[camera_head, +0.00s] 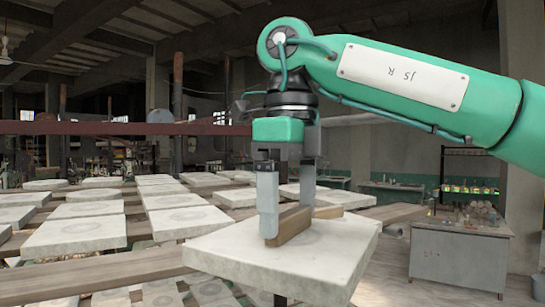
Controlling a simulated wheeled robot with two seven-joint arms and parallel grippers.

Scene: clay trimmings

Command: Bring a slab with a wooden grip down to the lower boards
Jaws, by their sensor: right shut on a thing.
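My right gripper (283,215) is shut on a brown wooden grip (292,224). The grip stands on the top face of a pale square slab (255,260), which fills the lower middle of the head view. The slab looks roughly level, with a faint round mark on top. Boards (95,275) carrying more pale slabs run across the left, behind and beside this slab. My left gripper is not in view.
Several slabs, such as one at the left (75,235) and one at the middle (187,222), lie in rows. A grey cabinet (458,257) with a cluttered top stands at the right. A dark shelf with bottles (470,187) is behind it. Open floor shows at the lower right.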

